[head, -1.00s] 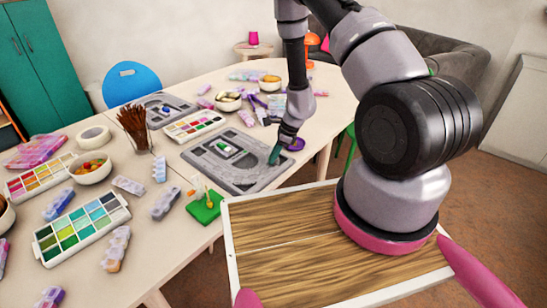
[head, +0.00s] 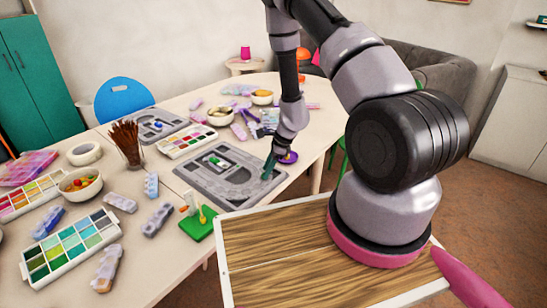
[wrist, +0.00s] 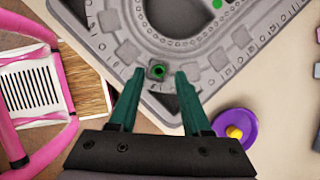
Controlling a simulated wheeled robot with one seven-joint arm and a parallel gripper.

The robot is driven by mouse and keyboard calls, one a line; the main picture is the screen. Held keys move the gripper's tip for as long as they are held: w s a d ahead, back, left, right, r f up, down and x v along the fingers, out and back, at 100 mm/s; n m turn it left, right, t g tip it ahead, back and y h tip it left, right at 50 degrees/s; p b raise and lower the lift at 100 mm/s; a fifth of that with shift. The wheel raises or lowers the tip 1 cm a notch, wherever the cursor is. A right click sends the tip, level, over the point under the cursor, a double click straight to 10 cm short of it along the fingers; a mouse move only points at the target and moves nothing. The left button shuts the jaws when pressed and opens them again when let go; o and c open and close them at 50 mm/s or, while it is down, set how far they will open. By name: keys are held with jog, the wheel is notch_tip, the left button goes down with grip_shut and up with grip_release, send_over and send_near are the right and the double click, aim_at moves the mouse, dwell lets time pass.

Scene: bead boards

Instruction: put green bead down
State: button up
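The small green bead (wrist: 157,71) rests near the corner of the grey bead board (wrist: 110,38), beside a square marking. In the wrist view it is between and slightly beyond the tips of my gripper (wrist: 158,76), with a clear gap to each teal finger. My gripper is open and points down at the board. In the head view my gripper (head: 268,168) is at the right corner of the grey board (head: 232,194), and the bead there is hidden or too small to make out.
Another green piece (wrist: 217,3) shows farther up the board. A purple dish with a yellow knob (wrist: 234,132) is close to the right finger.

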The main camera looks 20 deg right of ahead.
jog(key=s+r+n+t+y, duration=0.15)
jog(key=r+n, duration=0.25)
jog(key=r, duration=1.3)
jog(key=s+r+n, duration=0.3)
jog(key=r, duration=1.4)
jog(key=s+d+r+n+t+h, duration=0.2)
jog(key=s+r+n, duration=0.2)
jog(key=s+r, duration=0.4)
jog(key=s+d+r+n+t+h, duration=0.1)
jog(key=s+d+r+n+t, duration=0.1)
jog(key=s+r+n, duration=0.3)
jog(key=s+r, duration=0.4)
jog(key=r, duration=0.1)
jog(key=shift+s+d+h, duration=0.25)
jog(key=shift+h, duration=0.1)
